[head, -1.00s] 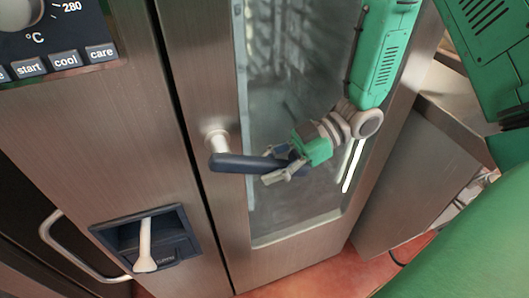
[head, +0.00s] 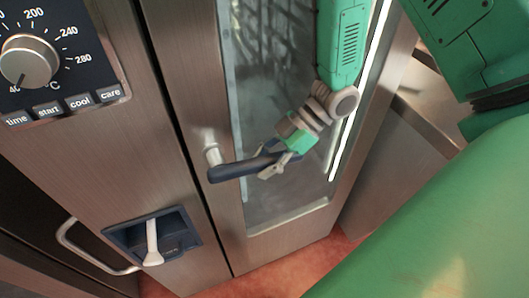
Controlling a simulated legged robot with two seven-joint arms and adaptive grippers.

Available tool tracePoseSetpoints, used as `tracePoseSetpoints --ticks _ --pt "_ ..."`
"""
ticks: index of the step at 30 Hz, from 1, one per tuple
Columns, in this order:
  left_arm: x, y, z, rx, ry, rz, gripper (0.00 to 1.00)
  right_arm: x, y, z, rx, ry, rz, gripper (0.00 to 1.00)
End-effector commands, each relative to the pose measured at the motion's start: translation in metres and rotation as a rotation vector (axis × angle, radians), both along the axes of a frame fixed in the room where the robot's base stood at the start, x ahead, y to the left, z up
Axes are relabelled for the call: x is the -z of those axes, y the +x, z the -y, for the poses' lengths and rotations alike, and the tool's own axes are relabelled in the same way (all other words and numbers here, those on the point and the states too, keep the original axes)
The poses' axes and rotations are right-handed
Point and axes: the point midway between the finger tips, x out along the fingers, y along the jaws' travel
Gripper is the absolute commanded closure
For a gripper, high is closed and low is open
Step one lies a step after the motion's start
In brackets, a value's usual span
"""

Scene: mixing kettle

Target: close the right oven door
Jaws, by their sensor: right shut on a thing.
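The right oven door (head: 183,120) is a brushed steel door with a tall glass window, seen from above in the head view. It stands nearly flush with the control panel side, with a dark narrow gap along its left edge. Its dark blue handle (head: 232,171) sticks out to the right from a pale round mount. My right gripper (head: 272,168) is shut on the handle near its right end, in front of the glass. My left gripper is not in view.
A control panel (head: 55,55) with a knob and buttons is at the upper left. Below it is a dark recess with a pale lever (head: 152,240). A curved metal handle (head: 75,245) is at lower left. A steel cabinet (head: 395,155) stands right of the door, above a reddish floor.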

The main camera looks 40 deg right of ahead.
Motion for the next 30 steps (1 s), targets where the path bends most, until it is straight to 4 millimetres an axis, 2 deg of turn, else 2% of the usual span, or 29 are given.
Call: tracePoseSetpoints --ticks 10,16,24,25,26,30 --pt "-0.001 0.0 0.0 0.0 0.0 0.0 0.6 -0.002 0.001 -0.004 -0.006 0.012 0.003 1.0" --pt "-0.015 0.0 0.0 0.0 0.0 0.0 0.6 -0.004 0.01 -0.004 0.013 0.012 0.002 1.0" --pt "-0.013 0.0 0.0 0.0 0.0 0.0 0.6 -0.002 0.01 -0.004 0.016 0.012 0.004 1.0" --pt "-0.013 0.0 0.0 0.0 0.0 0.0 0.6 -0.002 0.01 -0.004 0.016 0.011 0.004 0.65" --pt "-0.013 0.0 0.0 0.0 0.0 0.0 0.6 -0.002 0.01 -0.004 0.016 0.011 0.004 0.55" --pt "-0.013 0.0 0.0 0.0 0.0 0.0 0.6 -0.001 0.01 -0.002 0.018 0.008 0.001 0.55"
